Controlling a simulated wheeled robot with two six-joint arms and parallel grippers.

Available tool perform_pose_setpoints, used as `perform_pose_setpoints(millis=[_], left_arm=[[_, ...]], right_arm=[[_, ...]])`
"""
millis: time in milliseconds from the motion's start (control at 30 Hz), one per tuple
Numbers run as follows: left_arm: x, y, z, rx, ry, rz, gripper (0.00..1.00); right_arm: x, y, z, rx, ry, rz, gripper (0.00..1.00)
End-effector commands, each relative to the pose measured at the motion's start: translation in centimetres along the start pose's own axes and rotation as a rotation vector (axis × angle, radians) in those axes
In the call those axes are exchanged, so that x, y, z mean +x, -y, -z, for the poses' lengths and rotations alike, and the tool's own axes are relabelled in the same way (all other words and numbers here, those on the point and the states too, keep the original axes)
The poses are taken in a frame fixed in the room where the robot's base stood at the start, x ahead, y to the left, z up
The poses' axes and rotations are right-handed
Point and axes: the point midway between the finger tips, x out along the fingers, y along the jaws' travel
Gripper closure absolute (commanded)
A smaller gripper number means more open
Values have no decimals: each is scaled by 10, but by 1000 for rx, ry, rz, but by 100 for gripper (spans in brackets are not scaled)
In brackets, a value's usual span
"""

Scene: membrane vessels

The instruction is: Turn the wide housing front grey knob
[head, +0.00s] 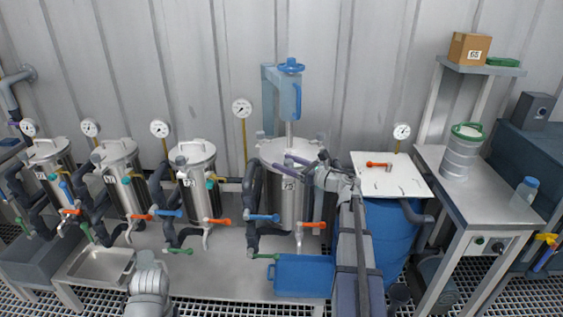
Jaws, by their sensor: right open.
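The wide housing (287,207) is a broad steel vessel standing at the middle of the steel bench in the head view, with a pale lid (282,148). My right gripper (293,166) reaches in from the right and is open over the front part of the lid. Its fingers point left. I cannot make out the front grey knob; the gripper and wrist cover part of the lid's front edge. Small grey knobs show at the lid's back left (260,135) and back right (321,136). My left arm shows at the bottom left, its gripper out of view.
A blue lifting column (290,95) stands behind the wide housing. Narrower housings (199,190) stand to its left. Orange and blue valve handles and dark pipes are below. A blue tray (303,276) and blue drum (389,235) are at front and right. A gauge (242,108) rises behind.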

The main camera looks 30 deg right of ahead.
Motion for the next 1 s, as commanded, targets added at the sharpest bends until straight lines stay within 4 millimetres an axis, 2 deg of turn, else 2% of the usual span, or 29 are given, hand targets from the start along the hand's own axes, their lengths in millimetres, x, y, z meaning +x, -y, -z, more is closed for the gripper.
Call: perform_pose_setpoints(millis=[100,333,500,1000], left_arm=[[0,0,0,0,0,0,50],[0,0,0,0,0,0,50],[0,0,0,0,0,0,50],[0,0,0,0,0,0,50]], right_arm=[[-23,-1,0,0,0,3,28],[-50,0,0,0,0,1,28],[-56,0,0,0,0,0,28],[-56,0,0,0,0,0,28]])
